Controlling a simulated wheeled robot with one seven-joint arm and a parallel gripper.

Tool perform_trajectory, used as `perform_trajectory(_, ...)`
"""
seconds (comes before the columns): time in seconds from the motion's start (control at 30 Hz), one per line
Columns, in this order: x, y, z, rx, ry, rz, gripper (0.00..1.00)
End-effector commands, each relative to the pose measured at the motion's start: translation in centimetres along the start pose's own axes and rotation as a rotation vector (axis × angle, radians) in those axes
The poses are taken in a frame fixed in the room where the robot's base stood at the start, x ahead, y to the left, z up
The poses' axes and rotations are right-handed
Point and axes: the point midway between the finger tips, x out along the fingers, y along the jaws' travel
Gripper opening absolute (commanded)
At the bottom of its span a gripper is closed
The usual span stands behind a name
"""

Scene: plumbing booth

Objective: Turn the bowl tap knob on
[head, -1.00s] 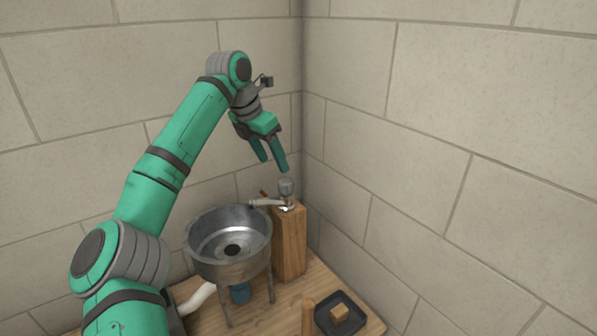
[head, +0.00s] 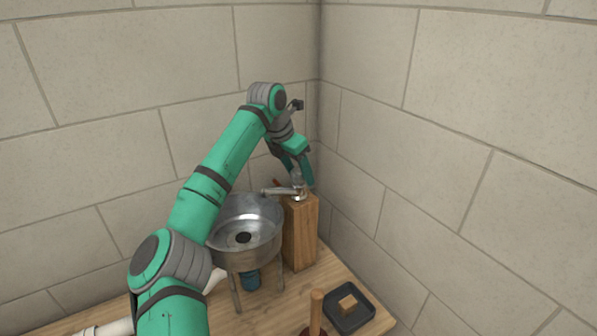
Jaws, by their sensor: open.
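The bowl tap stands on a wooden block (head: 300,236), with its metal spout (head: 278,191) reaching left over the rim of the metal bowl (head: 246,255). Its grey knob (head: 298,178) sits on top of the tap. My gripper (head: 299,178) is open and points down at the knob, with a green finger showing on its right side. The other finger is partly hidden on the left. The fingers appear to be around the knob; I cannot tell whether they touch it.
The bowl stands on legs on a wooden table (head: 262,312). A black tray (head: 358,318) with a small tan block (head: 348,304) lies at the front right, beside an upright wooden handle (head: 317,312). Stone walls close in behind and on the right.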

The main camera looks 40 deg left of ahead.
Motion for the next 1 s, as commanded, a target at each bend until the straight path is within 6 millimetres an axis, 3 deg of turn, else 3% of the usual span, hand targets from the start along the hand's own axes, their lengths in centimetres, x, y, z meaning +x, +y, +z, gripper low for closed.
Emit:
perform_trajectory(0.27,0.10,-0.01,0.02,0.000,0.000,0.000,0.54)
perform_trajectory(0.43,0.09,-0.02,0.03,0.000,0.000,0.000,0.15)
perform_trajectory(0.77,0.06,0.00,0.10,-0.030,-0.003,0.014,0.15)
perform_trajectory(1.0,0.07,-0.15,0.21,-0.144,-0.001,0.064,0.15)
